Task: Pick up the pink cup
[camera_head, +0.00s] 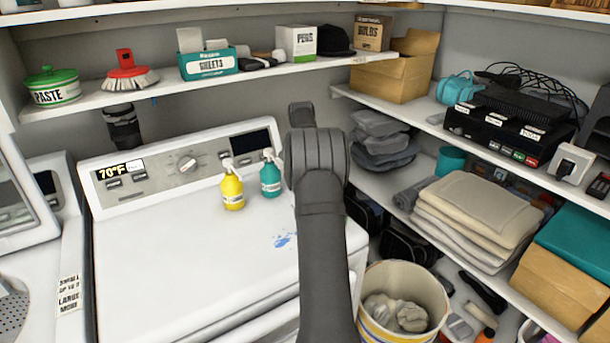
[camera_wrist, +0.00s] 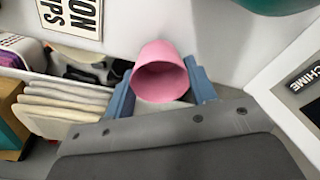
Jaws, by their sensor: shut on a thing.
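The pink cup (camera_wrist: 158,62) shows in the wrist view, held between the two blue-grey fingers of my gripper (camera_wrist: 160,80). Its open mouth is turned toward the camera, and the cup looks tilted. The fingers are against its left and right sides. In the head view my dark arm reaches up over the white machine, and the cup is not visible there. My fingers cannot be made out in that view either.
In the head view a yellow bottle (camera_head: 232,191) and a teal bottle (camera_head: 270,177) stand on the white machine (camera_head: 190,260), left of my arm. Shelves with folded towels (camera_head: 470,210) and boxes are at the right. A bucket (camera_head: 402,305) stands at lower right.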

